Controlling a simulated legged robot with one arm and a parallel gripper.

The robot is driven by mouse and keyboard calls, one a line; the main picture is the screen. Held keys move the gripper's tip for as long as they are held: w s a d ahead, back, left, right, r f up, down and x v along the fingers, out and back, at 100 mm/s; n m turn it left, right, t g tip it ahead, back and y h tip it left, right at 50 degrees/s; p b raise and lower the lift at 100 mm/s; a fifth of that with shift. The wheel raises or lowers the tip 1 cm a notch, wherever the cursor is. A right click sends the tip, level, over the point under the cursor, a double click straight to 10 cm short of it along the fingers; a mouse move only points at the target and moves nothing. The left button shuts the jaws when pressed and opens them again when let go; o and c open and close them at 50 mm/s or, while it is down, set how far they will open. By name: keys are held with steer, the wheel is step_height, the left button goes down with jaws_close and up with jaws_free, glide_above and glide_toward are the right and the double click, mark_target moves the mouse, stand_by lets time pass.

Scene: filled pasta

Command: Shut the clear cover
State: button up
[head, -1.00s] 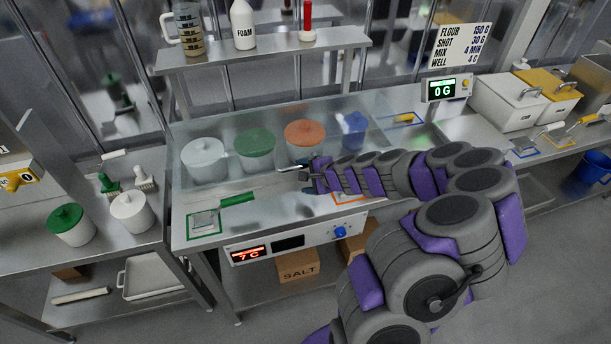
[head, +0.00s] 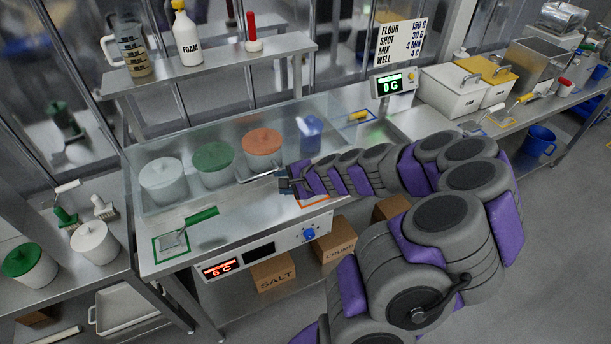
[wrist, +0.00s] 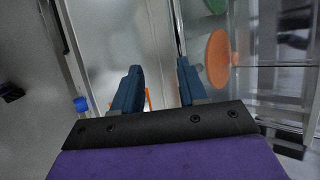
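The clear cover (head: 290,112) is a see-through panel over a row of pots on the middle counter. How far it stands open is hard to tell. A thin metal handle (head: 260,176) runs along its front side, next to my gripper (head: 284,184). In the wrist view my gripper (wrist: 158,85) has its two blue fingers apart, with nothing clearly held between them. A metal bar (wrist: 179,32) shows beyond the right finger's tip; whether they touch is unclear.
A white pot (head: 163,182), a green-lidded pot (head: 213,165), an orange-lidded pot (head: 262,148) and a blue container (head: 311,135) stand behind the clear panel. A scraper with a green handle (head: 201,216) lies at front left. The front panel display (head: 221,269) reads 6 C.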

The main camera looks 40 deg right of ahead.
steer(key=p+v, duration=0.1)
steer(key=v, duration=0.8)
steer(key=shift+r, duration=0.2)
steer(key=shift+s, duration=0.1)
steer(key=s+a+r+n+g+y, duration=0.15)
steer(key=s+a+n+g, duration=0.35)
steer(key=a, duration=0.5)
steer(key=s+a+r+n+g+y, duration=0.1)
steer(key=s+a+r+n+g, duration=0.2)
steer(key=a+n, duration=0.6)
steer(key=s+a+r+n+g+h, duration=0.1)
steer(key=s+n+h, duration=0.1)
steer(key=s, duration=0.7)
steer(key=s+a+r+n+g+h, duration=0.1)
steer(key=s+r+n+g+h, duration=0.1)
steer(key=s, duration=0.7)
steer(key=shift+a+r+g+h, duration=0.2)
steer(key=shift+g+h, duration=0.1)
steer(key=shift+h, duration=0.55)
steer(key=shift+a, duration=0.1)
